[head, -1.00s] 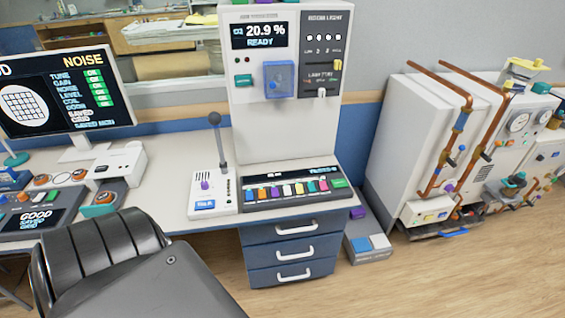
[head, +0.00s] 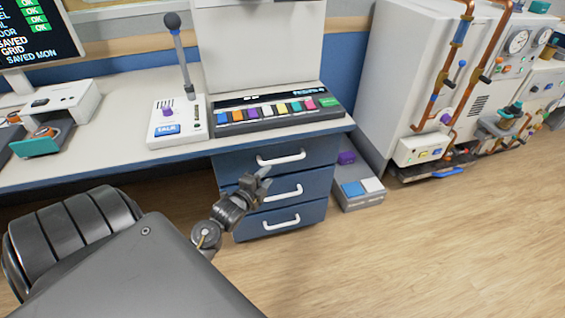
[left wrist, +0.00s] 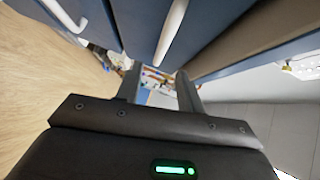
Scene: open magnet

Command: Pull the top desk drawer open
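The top drawer (head: 240,163) is the uppermost of three blue drawers under the desk. It looks closed, flush with the others, and its white bar handle (head: 281,158) is clear. My left gripper (head: 262,176) is in front of the drawer unit, just below the top handle in the head view. In the left wrist view its two fingers (left wrist: 160,86) are apart with nothing between them. A white handle (left wrist: 172,32), apparently the top one, lies ahead of the fingers and apart from them. My right gripper is not in view.
The middle handle (head: 283,193) and bottom handle (head: 281,223) are close below. The desk top (head: 110,157) overhangs the drawers and carries a lever box (head: 180,125) and a colored-key panel (head: 275,112). A grey box (head: 358,192) stands on the floor at right. Floor in front is open.

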